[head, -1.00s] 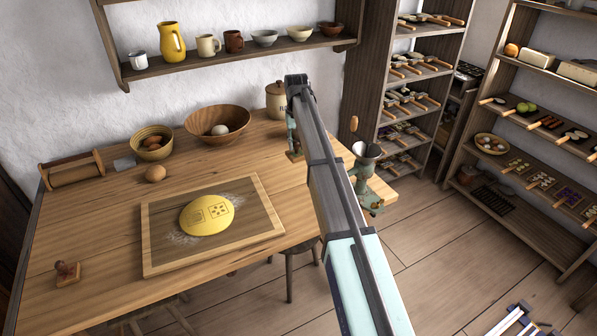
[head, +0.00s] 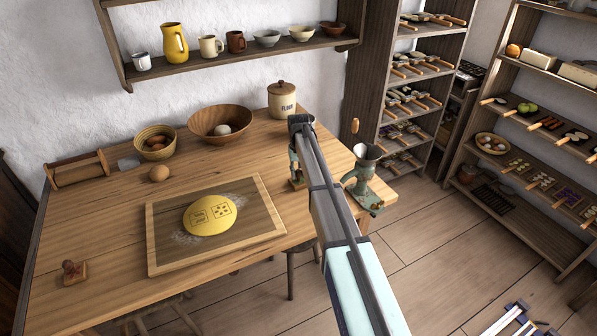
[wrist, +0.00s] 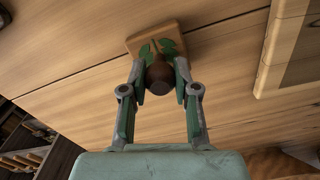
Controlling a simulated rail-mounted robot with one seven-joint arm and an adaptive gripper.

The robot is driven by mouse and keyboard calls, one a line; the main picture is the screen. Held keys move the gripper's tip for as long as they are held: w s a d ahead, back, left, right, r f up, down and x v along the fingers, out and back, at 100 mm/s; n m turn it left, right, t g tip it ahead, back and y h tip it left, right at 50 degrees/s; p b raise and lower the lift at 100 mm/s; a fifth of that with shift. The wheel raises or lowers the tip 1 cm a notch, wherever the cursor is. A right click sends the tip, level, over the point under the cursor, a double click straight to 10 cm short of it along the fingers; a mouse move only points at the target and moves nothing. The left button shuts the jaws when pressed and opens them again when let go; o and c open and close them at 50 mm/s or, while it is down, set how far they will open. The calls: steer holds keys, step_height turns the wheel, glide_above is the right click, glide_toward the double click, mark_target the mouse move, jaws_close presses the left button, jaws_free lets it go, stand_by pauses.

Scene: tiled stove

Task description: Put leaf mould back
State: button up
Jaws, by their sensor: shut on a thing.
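My gripper (wrist: 160,58) is shut on the dark brown knob of a mould (wrist: 158,76) with a square light wooden base. In the wrist view the mould is at top centre, over the bare tabletop. In the head view my gripper (head: 297,172) is at the table's right part, in front of the flour jar. Another mould (head: 73,272) with a reddish knob stands at the table's front left. Yellow dough (head: 210,215) with two square imprints lies on a floured board (head: 262,232).
The flour jar (head: 282,100) stands behind my gripper. A green-grey grinder (head: 362,175) is clamped at the table's right edge. A wooden bowl (head: 220,122), a smaller bowl (head: 155,136) and an egg (head: 159,174) are to the left. Bare tabletop lies between the board and the jar.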

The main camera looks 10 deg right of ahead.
mark_target(299, 170)
steer(key=shift+f, duration=0.15)
steer(key=o, duration=1)
step_height(299, 170, up, 12)
steer(key=b, duration=0.3)
steer(key=shift+r, duration=0.25)
